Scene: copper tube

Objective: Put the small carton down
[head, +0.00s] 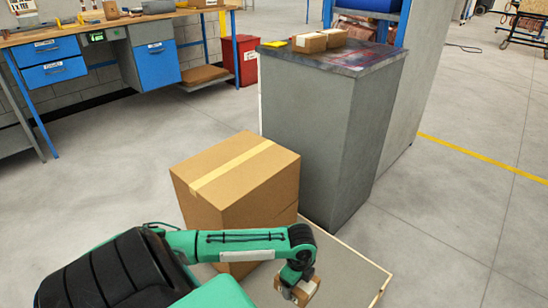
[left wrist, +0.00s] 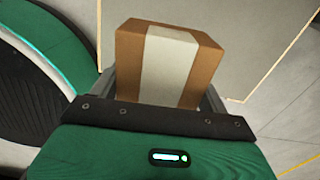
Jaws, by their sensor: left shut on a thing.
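A small brown carton (head: 308,291) with a pale tape band is held by my left gripper (head: 291,285), low in the head view, above or near a pale flat board. In the left wrist view the small carton (left wrist: 170,62) fills the space between the two fingers of my left gripper (left wrist: 160,95), which is shut on it. How high it is above the board, I cannot tell. My right gripper is in neither view.
A large taped carton (head: 235,185) stands on the pale board (head: 350,268), left of the held carton. A grey cabinet (head: 310,130) behind carries small boxes (head: 310,42). A workbench (head: 110,25) and red bin (head: 240,58) stand farther back. Open floor (head: 455,235) lies right.

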